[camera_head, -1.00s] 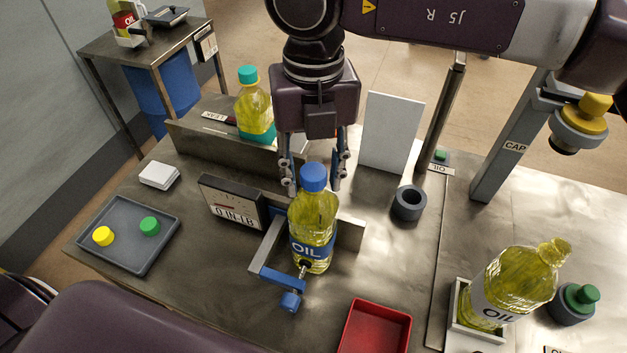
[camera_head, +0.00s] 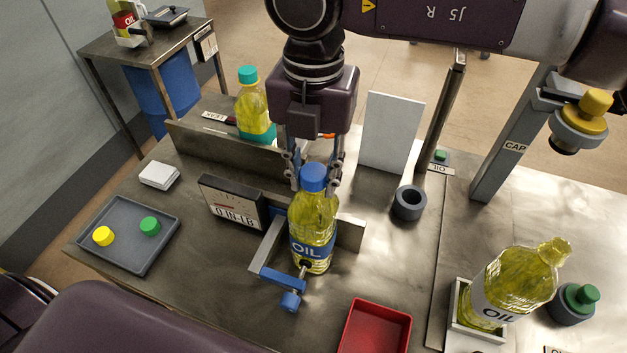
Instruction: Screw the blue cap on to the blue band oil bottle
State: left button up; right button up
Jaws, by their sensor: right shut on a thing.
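The blue band oil bottle (camera_head: 313,240) stands upright at the middle of the table, held in a clamp with a blue screw handle (camera_head: 290,299). The blue cap (camera_head: 313,177) sits on top of its neck; how far it is threaded cannot be seen. My right gripper (camera_head: 316,182) comes down from above with its fingers on either side of the blue cap, shut on it. My left gripper is not in view.
A gauge (camera_head: 232,206) stands left of the bottle. A grey tray (camera_head: 128,262) holds yellow and green caps. A red bin (camera_head: 376,328) is in front. A grey ring (camera_head: 409,203) and white panel (camera_head: 391,132) stand right. Another oil bottle (camera_head: 508,285) leans at far right.

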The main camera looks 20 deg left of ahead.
jog(key=m, duration=0.7)
jog(key=o, duration=0.7)
jog(key=n, duration=0.5)
jog(key=shift+n, duration=0.4)
jog(key=n, duration=0.6)
jog(key=shift+c, duration=0.3)
